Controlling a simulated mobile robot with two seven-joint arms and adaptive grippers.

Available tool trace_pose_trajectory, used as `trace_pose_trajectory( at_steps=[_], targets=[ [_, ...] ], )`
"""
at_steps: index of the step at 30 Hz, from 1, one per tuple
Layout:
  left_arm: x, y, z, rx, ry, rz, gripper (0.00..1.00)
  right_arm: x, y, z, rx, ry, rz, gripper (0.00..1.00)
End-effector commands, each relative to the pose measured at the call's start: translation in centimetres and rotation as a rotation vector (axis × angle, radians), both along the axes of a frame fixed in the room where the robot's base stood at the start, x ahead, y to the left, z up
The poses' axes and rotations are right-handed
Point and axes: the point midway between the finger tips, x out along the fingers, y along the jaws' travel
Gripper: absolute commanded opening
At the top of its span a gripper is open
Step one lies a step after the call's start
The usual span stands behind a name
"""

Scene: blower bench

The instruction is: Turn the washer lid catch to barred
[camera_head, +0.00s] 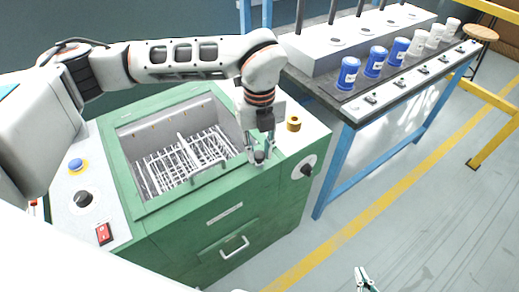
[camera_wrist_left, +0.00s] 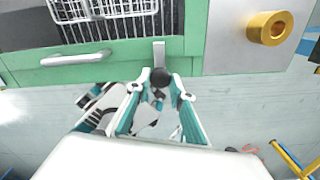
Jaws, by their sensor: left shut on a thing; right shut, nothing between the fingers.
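The green washer (camera_head: 215,215) stands at the left in the head view, with wire racks showing in its basin. Its lid has a bar handle (camera_wrist_left: 75,60) on the green front frame. The lid catch is a short grey lever (camera_wrist_left: 158,52) with a dark ball end, right of the handle. My left gripper (camera_wrist_left: 163,80) is shut on the ball end of the catch; its fingers also show at the washer's front edge in the head view (camera_head: 259,155). In the left wrist view the lever runs upward from the fingers. My right gripper (camera_head: 365,278) is shut and empty at the bottom edge.
A brass ring (camera_head: 293,124) sits on the washer top, right of the catch. Blue (camera_head: 348,73) and white canisters line the bench at upper right. Open floor lies ahead of the washer.

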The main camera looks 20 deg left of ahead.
Motion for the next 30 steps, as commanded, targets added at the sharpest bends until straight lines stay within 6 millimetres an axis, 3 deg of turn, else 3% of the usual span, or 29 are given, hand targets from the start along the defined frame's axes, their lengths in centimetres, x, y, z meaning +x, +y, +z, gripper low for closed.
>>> trace_pose_trajectory(
  at_steps=[17,18,19,30],
  targets=[
    [0.15,0.0,0.18,-0.001,-0.004,0.03,0.01,-0.03,0.0,-0.02,0.0,0.001,0.0,0.0],
    [0.15,0.0,0.17,-0.001,-0.004,0.03,0.32,-0.03,0.0,-0.02,0.0,0.001,0.0,0.0],
    [0.14,0.01,0.16,-0.001,-0.004,0.03,0.39,-0.03,0.0,-0.03,0.0,0.001,0.0,0.0],
    [0.07,-0.01,0.22,-0.001,-0.002,0.028,0.39,-0.08,-0.13,-0.07,-0.003,0.002,0.0,0.0]
  ],
)
